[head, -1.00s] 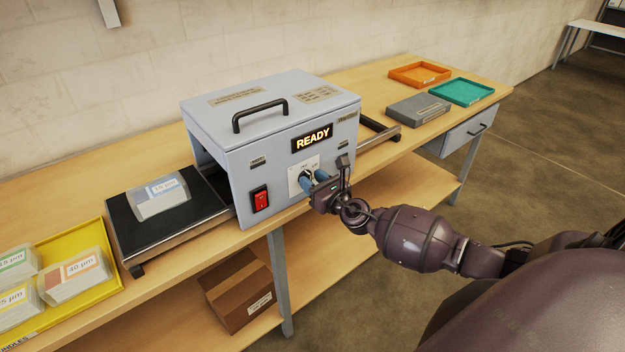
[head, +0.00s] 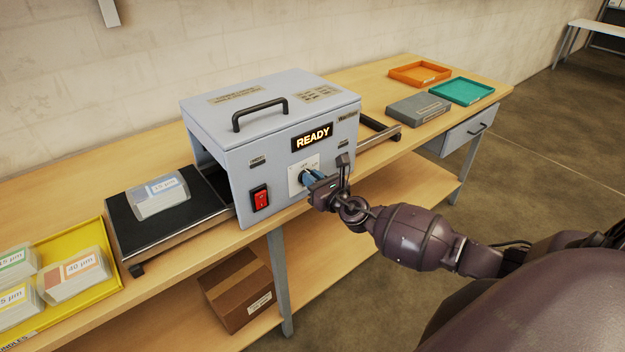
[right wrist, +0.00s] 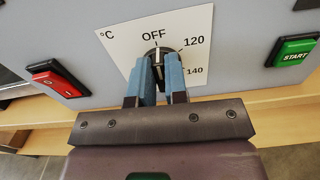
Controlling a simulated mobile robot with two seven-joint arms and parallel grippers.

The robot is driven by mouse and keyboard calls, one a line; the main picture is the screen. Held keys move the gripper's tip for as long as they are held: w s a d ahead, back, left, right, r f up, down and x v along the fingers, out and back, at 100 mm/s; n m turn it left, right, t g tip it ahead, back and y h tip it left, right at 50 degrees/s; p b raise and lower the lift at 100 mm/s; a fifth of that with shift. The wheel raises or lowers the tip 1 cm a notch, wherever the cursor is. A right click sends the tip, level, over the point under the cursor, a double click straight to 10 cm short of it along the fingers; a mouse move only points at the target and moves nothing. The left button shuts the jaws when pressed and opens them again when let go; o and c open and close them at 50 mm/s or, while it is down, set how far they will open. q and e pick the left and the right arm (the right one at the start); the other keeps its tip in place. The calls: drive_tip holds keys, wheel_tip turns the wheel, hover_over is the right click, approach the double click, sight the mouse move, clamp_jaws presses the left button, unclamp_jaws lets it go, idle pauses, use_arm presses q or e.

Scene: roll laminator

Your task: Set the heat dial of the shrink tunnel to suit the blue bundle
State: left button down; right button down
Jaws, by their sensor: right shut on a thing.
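The shrink tunnel (head: 250,165) is a grey-blue box with a handle and a lit READY display (head: 312,137). Its heat dial (right wrist: 158,58) is a dark round knob on a white plate with OFF, 120 and 140 marks showing. My right gripper (head: 308,177) is shut on the dial; its blue fingers (right wrist: 157,75) sit on both sides of the knob in the right wrist view. The blue bundle (head: 160,197), with a small µm label, lies on the black infeed at the tunnel's left. My left gripper is not in view.
A red power switch (head: 260,198) is left of the dial; a green START button (right wrist: 293,50) is right of it. A yellow tray (head: 92,230) with several bundles is at left. Orange (head: 420,68) and teal (head: 462,84) trays and a grey box (head: 418,110) lie at right.

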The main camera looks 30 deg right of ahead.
drive_tip(key=shift+d+f+m+b, duration=0.15)
drive_tip(key=shift+m+b, duration=0.2)
drive_tip(key=shift+m, duration=1.5)
drive_tip(key=shift+d+m+b, duration=0.15)
drive_tip(key=shift+m+b, duration=0.2)
drive_tip(key=shift+m, duration=1.55)
drive_tip(key=shift+d+f+m+b, duration=0.15)
drive_tip(key=shift+m+b, duration=0.2)
drive_tip(key=shift+m, duration=1.5)
drive_tip(key=c, duration=1.1)
unclamp_jaws()
drive_tip(key=shift+c, duration=0.2)
